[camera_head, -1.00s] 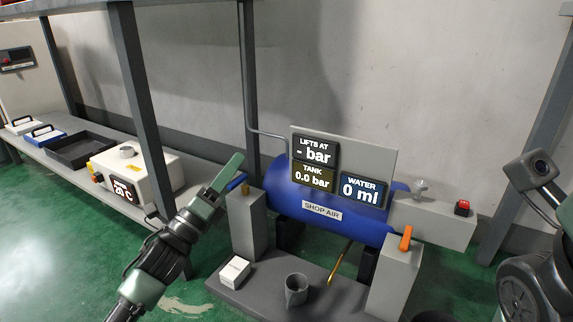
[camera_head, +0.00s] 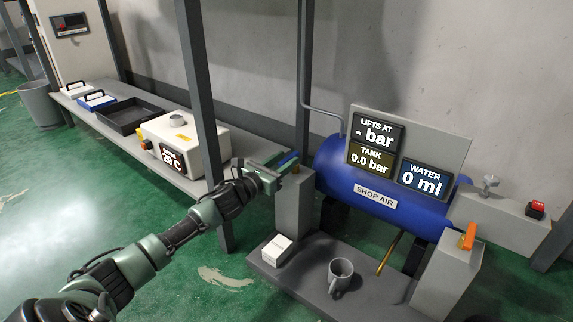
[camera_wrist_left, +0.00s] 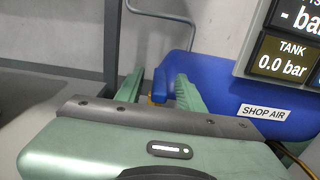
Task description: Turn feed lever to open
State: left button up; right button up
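A blue lever (camera_head: 288,158) on a brass stem tops the grey post at the left end of the blue SHOP AIR tank (camera_head: 385,196). It also shows in the left wrist view (camera_wrist_left: 160,85). My left gripper (camera_head: 279,166) is at this lever. In the left wrist view its two green fingers (camera_wrist_left: 159,90) stand apart, one on each side of the lever, with gaps visible. An orange lever (camera_head: 469,236) stands upright on the right post. No label tells which lever is the feed lever. My right gripper is out of view.
Displays above the tank read LIFTS AT - bar, TANK 0.0 bar (camera_head: 371,159) and WATER 0 ml (camera_head: 422,179). A grey mug (camera_head: 341,274) and a white box (camera_head: 277,250) sit on the base plate. A dark rack upright (camera_head: 203,110) stands behind my left arm. A red button (camera_head: 536,208) is at right.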

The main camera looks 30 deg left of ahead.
pick_arm(q)
jog(key=shift+w, duration=0.45)
grip_shut()
dwell(1.2)
